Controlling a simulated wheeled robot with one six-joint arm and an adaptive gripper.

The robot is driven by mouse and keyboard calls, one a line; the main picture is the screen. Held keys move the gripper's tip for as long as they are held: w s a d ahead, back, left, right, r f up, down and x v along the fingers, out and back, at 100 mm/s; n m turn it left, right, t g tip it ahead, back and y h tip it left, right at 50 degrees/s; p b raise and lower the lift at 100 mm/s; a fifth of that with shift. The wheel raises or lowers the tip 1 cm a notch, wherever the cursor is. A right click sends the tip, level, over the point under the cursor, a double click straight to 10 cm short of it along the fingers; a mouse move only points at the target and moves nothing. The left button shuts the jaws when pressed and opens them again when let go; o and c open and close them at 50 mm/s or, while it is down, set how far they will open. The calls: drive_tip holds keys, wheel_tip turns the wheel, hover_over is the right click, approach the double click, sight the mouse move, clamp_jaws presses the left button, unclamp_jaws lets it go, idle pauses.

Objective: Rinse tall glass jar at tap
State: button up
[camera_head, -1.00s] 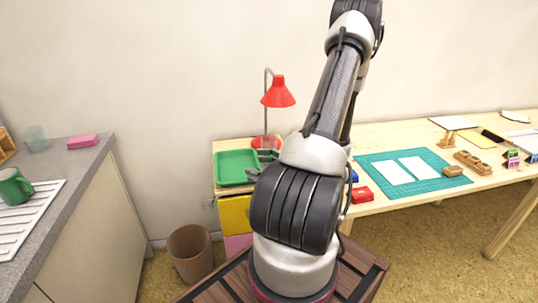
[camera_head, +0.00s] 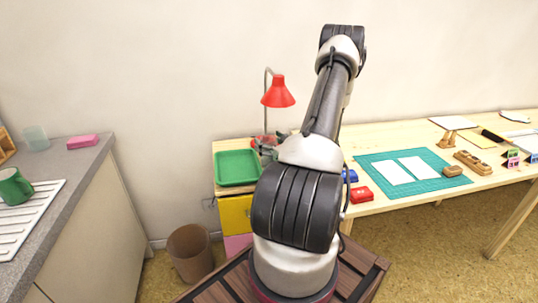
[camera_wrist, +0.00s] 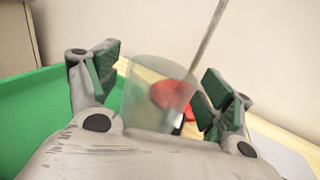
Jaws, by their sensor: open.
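A clear glass vessel (camera_wrist: 158,92), likely the tall glass jar, stands between the spread fingers of my gripper (camera_wrist: 160,88) in the wrist view. It looks upright or slightly tilted, and red shows through it. A gap shows at the right finger; contact at the left is unclear. In the head view my gripper (camera_head: 267,146) is mostly hidden behind my arm, near the lamp base, and the jar cannot be made out there. No tap is in view.
A green tray (camera_head: 237,182) lies left of my gripper, with a red lamp (camera_head: 278,92) behind. On the left counter are a translucent cup (camera_head: 36,138), a pink sponge (camera_head: 82,141), and a green mug (camera_head: 14,186) on the ribbed drainboard (camera_head: 35,213).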

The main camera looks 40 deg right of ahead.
drive_tip(key=c, duration=1.7)
drive_tip(key=shift+r, duration=0.5)
drive_tip(key=s+a+r, duration=0.1)
drive_tip(key=s, duration=0.8)
drive_tip(key=s+a+r, duration=0.1)
drive_tip(key=s+a, duration=0.1)
drive_tip(key=s, duration=0.7)
drive_tip(key=shift+r, duration=0.25)
